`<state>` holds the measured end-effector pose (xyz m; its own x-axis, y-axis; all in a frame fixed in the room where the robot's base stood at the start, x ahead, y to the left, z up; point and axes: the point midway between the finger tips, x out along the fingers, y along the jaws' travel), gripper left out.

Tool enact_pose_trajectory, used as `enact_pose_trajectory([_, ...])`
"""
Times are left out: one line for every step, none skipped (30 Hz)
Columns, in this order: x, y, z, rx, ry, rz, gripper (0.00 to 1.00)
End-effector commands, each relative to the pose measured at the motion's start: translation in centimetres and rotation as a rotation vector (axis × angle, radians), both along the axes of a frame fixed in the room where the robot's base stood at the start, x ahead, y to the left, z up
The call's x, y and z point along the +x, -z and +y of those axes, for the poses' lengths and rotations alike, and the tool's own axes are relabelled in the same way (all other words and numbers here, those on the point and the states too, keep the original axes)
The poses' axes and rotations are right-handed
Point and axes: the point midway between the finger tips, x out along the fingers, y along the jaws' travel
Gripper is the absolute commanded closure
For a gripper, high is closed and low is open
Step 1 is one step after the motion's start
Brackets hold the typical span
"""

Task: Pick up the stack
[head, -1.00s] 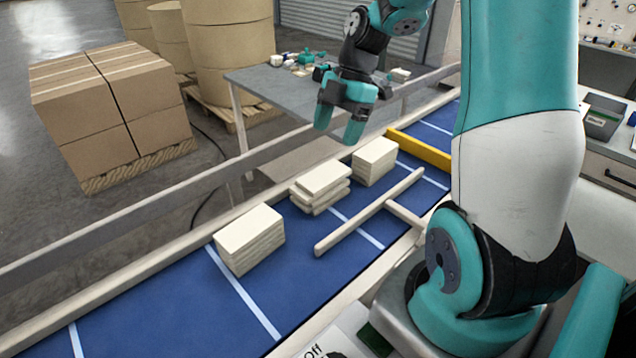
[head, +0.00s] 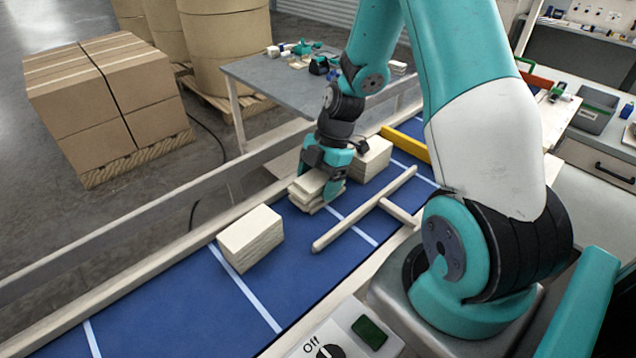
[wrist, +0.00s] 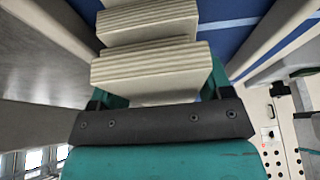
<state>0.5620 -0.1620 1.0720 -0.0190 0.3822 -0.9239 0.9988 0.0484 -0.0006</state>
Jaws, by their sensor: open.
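Three stacks of cream-coloured sheets or boards stand in a row on the blue conveyor belt (head: 190,298). The near stack (head: 250,238) is neat. The middle stack (head: 308,186) has uneven, shifted layers. The far stack (head: 373,158) is partly hidden by my gripper. My gripper (head: 322,186) is open, pointing down, low at the middle stack with its teal fingers around its upper part. In the wrist view, a layered stack (wrist: 150,68) lies between the fingers of my gripper (wrist: 160,88), with more layered edges (wrist: 148,22) beyond. Contact cannot be told.
A pale T-shaped guide (head: 366,208) lies over the belt, right of the middle stack. A yellow bar (head: 406,144) crosses the belt beyond the far stack. A rail (head: 150,215) runs along the left side. A grey table (head: 270,82) and boxes on a pallet (head: 105,95) stand behind.

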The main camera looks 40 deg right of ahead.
Motion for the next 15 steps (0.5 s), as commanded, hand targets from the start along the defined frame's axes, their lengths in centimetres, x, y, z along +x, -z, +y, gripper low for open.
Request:
enact_pose_trajectory([0.01, 0.01, 0.0, 0.0, 0.0, 0.0, 0.28])
enact_pose_trajectory([0.01, 0.01, 0.0, 0.0, 0.0, 0.0, 0.28])
enact_pose_trajectory([0.02, 0.01, 0.0, 0.0, 0.0, 0.0, 0.28])
enact_pose_trajectory([0.02, 0.0, -0.01, 0.0, 0.0, 0.0, 0.28])
enact_pose_trajectory([0.02, 0.01, -0.02, 0.0, 0.0, 0.0, 0.28])
enact_pose_trajectory([0.02, 0.02, -0.01, 0.0, 0.0, 0.0, 0.28])
enact_pose_trajectory([0.02, 0.03, -0.02, 0.0, 0.0, 0.0, 0.28])
enact_pose_trajectory([0.02, 0.05, -0.02, 0.0, 0.0, 0.0, 0.28])
enact_pose_trajectory([0.03, 0.09, -0.03, 0.0, 0.0, 0.0, 0.28])
enact_pose_trajectory([0.03, 0.12, -0.02, 0.0, 0.0, -0.001, 0.28])
enact_pose_trajectory([0.03, 0.16, -0.03, 0.0, 0.0, -0.001, 0.28])
enact_pose_trajectory([0.03, 0.22, -0.03, 0.0, 0.0, -0.001, 0.28])
enact_pose_trajectory([0.03, 0.25, -0.03, 0.0, 0.0, -0.001, 0.28])
enact_pose_trajectory([0.03, 0.29, -0.03, 0.0, 0.0, -0.001, 0.28])
enact_pose_trajectory([0.03, 0.35, -0.03, 0.0, 0.0, -0.001, 0.28])
